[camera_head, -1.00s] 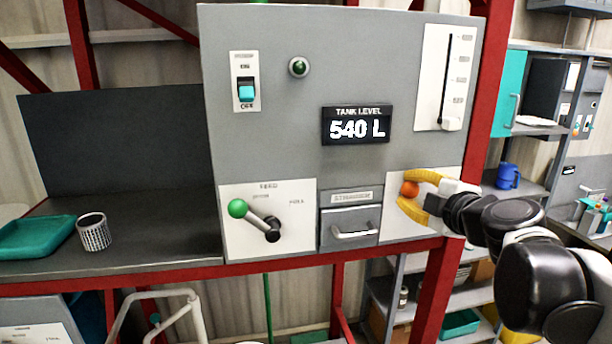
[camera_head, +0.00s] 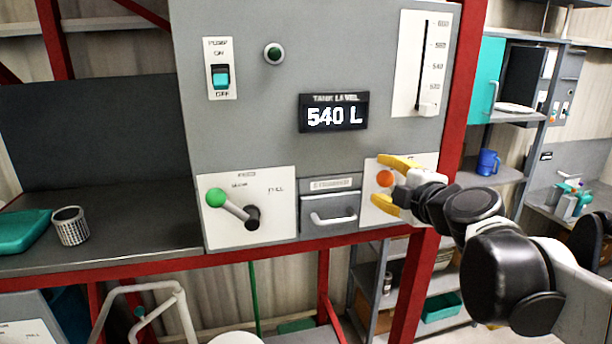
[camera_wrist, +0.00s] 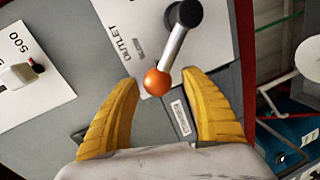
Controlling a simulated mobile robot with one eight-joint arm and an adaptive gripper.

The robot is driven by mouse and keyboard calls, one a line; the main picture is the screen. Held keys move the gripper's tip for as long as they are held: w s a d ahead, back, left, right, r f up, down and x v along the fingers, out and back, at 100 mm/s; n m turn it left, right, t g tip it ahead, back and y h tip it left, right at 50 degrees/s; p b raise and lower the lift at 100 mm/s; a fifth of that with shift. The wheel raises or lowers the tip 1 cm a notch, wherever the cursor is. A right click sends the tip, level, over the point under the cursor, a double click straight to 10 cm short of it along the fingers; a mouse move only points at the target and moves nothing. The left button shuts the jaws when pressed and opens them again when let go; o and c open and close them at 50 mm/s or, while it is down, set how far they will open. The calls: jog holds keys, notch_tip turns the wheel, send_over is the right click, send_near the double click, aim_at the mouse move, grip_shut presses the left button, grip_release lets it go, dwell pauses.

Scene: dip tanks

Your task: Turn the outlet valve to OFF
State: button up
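The outlet valve is a lever with an orange ball knob (camera_head: 385,178) on a white plate at the panel's lower right. In the wrist view, its grey rod (camera_wrist: 173,47) runs from a dark hub (camera_wrist: 187,13) down to the orange ball (camera_wrist: 158,82). The white plate (camera_wrist: 120,22) reads OUTLET; its smaller marking is not legible. My gripper (camera_head: 378,178) is open, with its yellow fingers above and below the ball in the head view. In the wrist view, the ball lies between the spread fingers (camera_wrist: 166,92) with gaps on both sides. The hub is hidden in the head view.
The grey panel (camera_head: 260,110) carries a green-knobbed feed lever (camera_head: 216,197), a drawer with a handle (camera_head: 333,218), a power switch (camera_head: 221,77), a level slider (camera_head: 428,108) and a display (camera_head: 334,113) reading 540 L. A red post (camera_head: 458,110) stands right of the panel.

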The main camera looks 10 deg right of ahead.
jog(key=shift+d, duration=0.1)
jog(key=shift+s+d, duration=0.1)
jog(key=a+v, duration=0.1)
jog(key=v, duration=1)
jog(key=shift+s+d+r, duration=0.15)
jog(key=shift+s+d, duration=0.25)
jog(key=s+a+f+m+g+b, duration=0.2)
jog(key=f+m+b, duration=0.3)
jog(key=f+b, duration=0.6)
jog(key=s+a+f+m+g+b, duration=0.3)
jog(key=f+b, duration=0.9)
jog(key=f, duration=1.5)
jog(key=s+a+f+m+g+h+b, duration=0.1)
jog(key=s+a+f+m+g+b, duration=0.2)
jog(key=f+m+b, duration=0.5)
notch_tip(320, 180, down, 12)
jog(key=s+b, duration=0.1)
jog(key=b, duration=0.3)
jog(key=shift+m+g, duration=0.4)
jog(key=shift+f, duration=0.1)
